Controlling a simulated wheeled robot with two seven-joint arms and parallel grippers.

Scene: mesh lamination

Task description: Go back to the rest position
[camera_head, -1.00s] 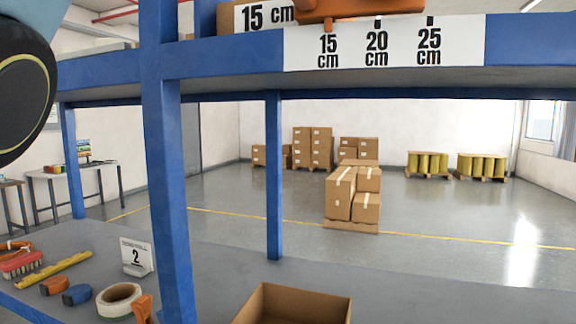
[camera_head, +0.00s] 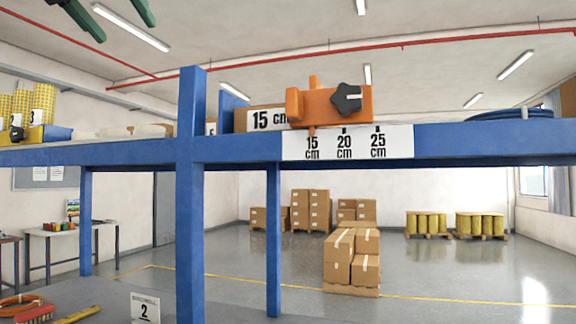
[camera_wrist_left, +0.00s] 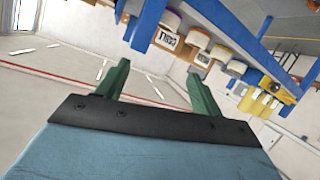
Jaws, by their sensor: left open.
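My left gripper (camera_head: 115,20) shows only by its green fingertips at the top left of the head view, high above the blue shelf. In the left wrist view its two green fingers (camera_wrist_left: 160,85) stand apart with nothing between them, so it is open and empty. The rest of the left arm is out of the head view. My right gripper is not in view.
A blue shelf rack (camera_head: 240,148) stands in front, with an orange clamp-like tool (camera_head: 330,104) above a 15/20/25 cm label (camera_head: 345,143). Yellow rolls (camera_head: 42,103) stand at its left. Boxes (camera_head: 352,255) lie on the floor beyond. Space above the shelf looks free.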

